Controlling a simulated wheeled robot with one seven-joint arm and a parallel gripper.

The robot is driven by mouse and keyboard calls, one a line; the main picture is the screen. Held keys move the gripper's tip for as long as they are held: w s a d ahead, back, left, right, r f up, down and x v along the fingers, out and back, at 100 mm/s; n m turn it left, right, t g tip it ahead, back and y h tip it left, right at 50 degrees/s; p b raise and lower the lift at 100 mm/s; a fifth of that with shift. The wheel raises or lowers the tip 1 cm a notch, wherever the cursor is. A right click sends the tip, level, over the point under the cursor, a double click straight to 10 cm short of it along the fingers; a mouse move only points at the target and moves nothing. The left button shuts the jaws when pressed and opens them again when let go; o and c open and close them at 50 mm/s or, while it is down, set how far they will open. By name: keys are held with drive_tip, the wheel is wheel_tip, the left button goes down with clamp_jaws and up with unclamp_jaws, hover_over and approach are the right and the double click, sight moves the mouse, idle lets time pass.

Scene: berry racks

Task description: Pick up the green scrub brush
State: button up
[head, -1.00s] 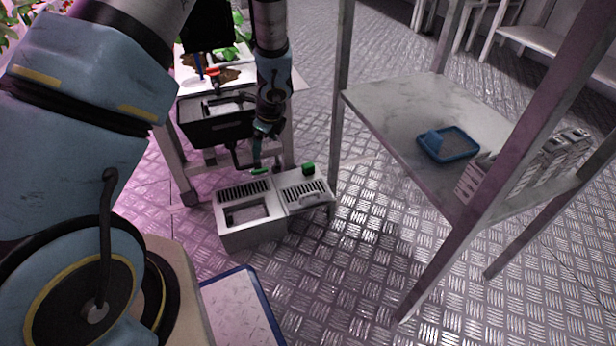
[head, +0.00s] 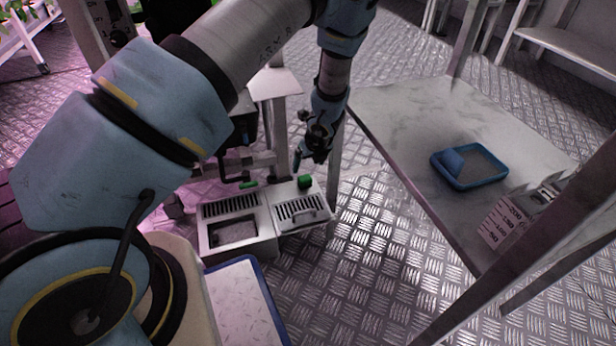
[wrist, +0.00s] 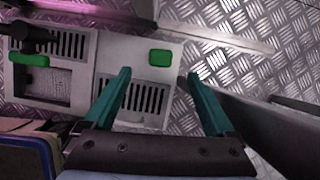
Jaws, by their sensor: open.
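A small green block (head: 304,181), which looks like the scrub brush, lies on the flat top of the grey sink unit (head: 240,205), beside the drain slots. It also shows in the wrist view (wrist: 160,57), lying flat, centred a little beyond my fingertips. My gripper (head: 308,158) hangs above that right part of the unit. In the wrist view my gripper (wrist: 159,75) has its two teal fingers spread wide, with nothing between them. The block appears apart from both fingers. Its bristles, if any, cannot be made out.
A black tap with a green handle (wrist: 28,60) stands at the sink's left. A table leg (head: 336,150) rises close to my gripper's right. The table (head: 400,110) holds a blue tray (head: 470,187). Open metal floor lies in front.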

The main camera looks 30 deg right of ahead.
sight(304, 179)
drive_tip(key=b+x, duration=0.2)
drive_tip(key=x, duration=0.3)
drive_tip(key=b+x, duration=0.2)
drive_tip(key=x, duration=0.3)
drive_tip(key=shift+s+d+f, duration=0.1)
drive_tip(key=shift+d+f, duration=0.05)
drive_tip(key=shift+f, duration=0.2)
drive_tip(key=c, duration=1.4)
drive_tip(key=shift+s+r, duration=0.1)
drive_tip(key=shift+r, duration=0.05)
drive_tip(key=shift+s+a+r+b, duration=0.3)
drive_tip(key=shift+s+r+b, duration=0.05)
drive_tip(key=shift+b, duration=0.1)
drive_tip(key=s+a+b, duration=0.1)
drive_tip(key=s+r+b, duration=0.1)
drive_tip(key=b, duration=0.1)
drive_tip(key=s+a+r+b, duration=0.1)
drive_tip(key=b, duration=0.1)
drive_tip(key=shift+s+a, duration=0.25)
drive_tip(key=shift+a, duration=0.05)
drive_tip(key=s+a+r, duration=0.1)
drive_tip(key=s+a, duration=0.1)
drive_tip(key=s+a+r, duration=0.1)
drive_tip(key=s+r, duration=0.1)
drive_tip(key=s+a+r, duration=0.2)
drive_tip(key=shift+s+a+r+b, duration=0.1)
drive_tip(key=shift+s+a+b, duration=0.2)
drive_tip(key=shift+b, duration=0.1)
